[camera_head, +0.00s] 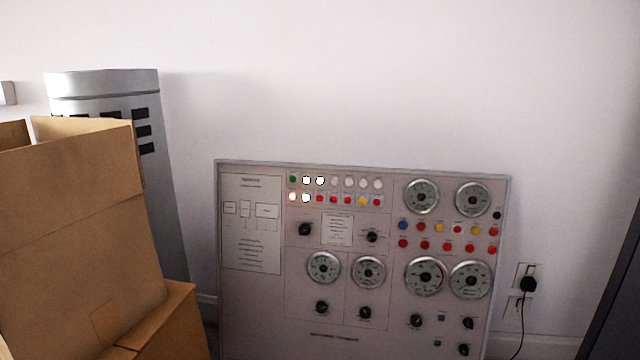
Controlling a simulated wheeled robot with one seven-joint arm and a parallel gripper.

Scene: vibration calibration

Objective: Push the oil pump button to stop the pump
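A grey control panel (255,310) stands against the white wall, filling the lower middle of the head view. A second cluster of coloured buttons (447,227) in red, blue and yellow sits at the right, between round gauges (421,197). Black knobs (321,307) sit lower down. The labels are too small to read, so I cannot tell which button is the oil pump's. My gripper is not in view.
Open cardboard boxes (75,220) are stacked at the left front, beside the panel's left side. A grey metal cylinder-like cabinet (105,85) stands behind them. A wall socket with a black plug (528,284) is right of the panel. A dark upright object (618,290) edges the right.

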